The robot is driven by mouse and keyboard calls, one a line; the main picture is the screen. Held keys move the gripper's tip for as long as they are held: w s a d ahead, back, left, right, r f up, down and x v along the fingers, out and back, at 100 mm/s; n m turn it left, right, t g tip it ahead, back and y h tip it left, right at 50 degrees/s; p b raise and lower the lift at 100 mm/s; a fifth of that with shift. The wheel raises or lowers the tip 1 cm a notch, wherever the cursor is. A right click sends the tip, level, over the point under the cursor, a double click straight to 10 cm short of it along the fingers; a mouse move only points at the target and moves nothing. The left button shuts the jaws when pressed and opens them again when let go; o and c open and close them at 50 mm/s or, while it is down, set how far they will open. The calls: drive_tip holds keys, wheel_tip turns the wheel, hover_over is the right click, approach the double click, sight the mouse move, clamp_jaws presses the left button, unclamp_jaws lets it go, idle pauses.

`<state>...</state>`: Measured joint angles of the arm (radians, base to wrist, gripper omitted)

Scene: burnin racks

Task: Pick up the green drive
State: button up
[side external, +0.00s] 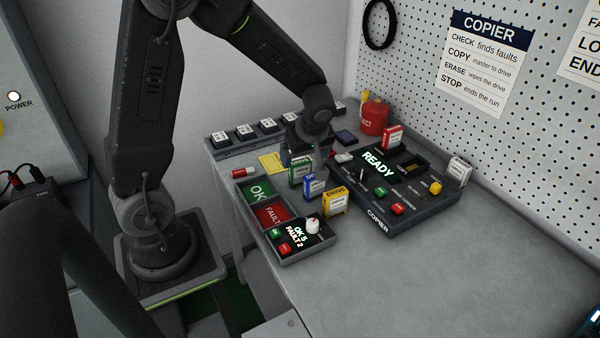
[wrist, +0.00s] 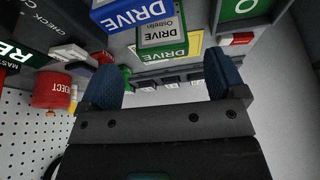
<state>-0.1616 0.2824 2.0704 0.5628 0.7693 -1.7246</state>
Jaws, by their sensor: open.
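The green drive (side external: 299,170) stands upright on the table, left of the copier, with a white label on its face. In the wrist view the green drive (wrist: 163,34) lies just beyond my fingertips, sideways between them. My gripper (side external: 299,153) is low behind it in the side view. In the wrist view my gripper (wrist: 161,65) has its two blue fingers wide apart with nothing between them. The side view partly hides the fingers behind the drive.
A blue drive (side external: 312,188) stands close beside the green one, with a yellow drive (side external: 335,204) nearer the camera. The copier (side external: 420,205) is at right, the OK/FAULT tray (side external: 290,257) at front left. A red reject bin (side external: 374,118) stands behind. The front right table is clear.

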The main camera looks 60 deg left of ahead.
sight(300, 161)
drive_tip(key=shift+x, duration=2.95)
drive_tip(key=shift+s+a, duration=0.1)
drive_tip(key=shift+s, duration=0.05)
drive_tip(key=shift+c, duration=0.3)
drive_tip(key=c, duration=1)
drive_tip(key=shift+r, duration=0.15)
